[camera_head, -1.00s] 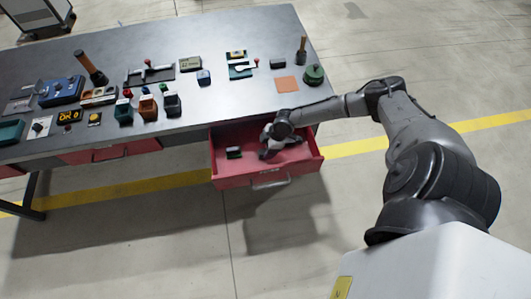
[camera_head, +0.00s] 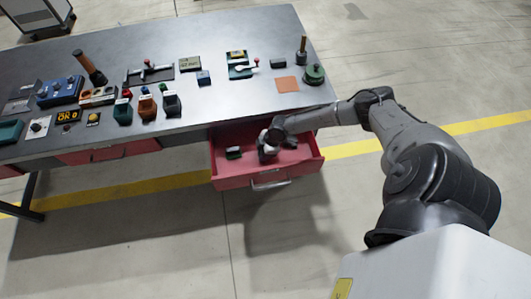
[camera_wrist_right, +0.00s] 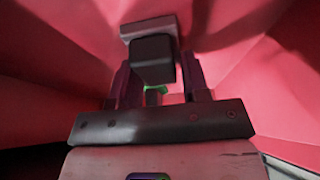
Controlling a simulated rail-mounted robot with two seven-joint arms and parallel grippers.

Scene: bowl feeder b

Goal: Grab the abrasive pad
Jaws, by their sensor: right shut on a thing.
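My right gripper (camera_head: 267,153) is down inside the open red drawer (camera_head: 228,178). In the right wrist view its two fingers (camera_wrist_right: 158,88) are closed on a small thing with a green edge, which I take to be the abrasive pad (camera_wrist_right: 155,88). It is mostly hidden, so its full shape cannot be told. A dark block on a grey slab (camera_wrist_right: 152,55) shows at the fingertips in the same view. In the head view a small dark block (camera_head: 234,153) lies in the drawer, left of the gripper. My left gripper is out of view.
The drawer walls stand close around the gripper. The grey table (camera_head: 225,110) carries several items above it, including a flat orange square (camera_head: 287,85), a green round item (camera_head: 314,74) and several coloured bins (camera_head: 147,107). The floor in front of the drawer is clear.

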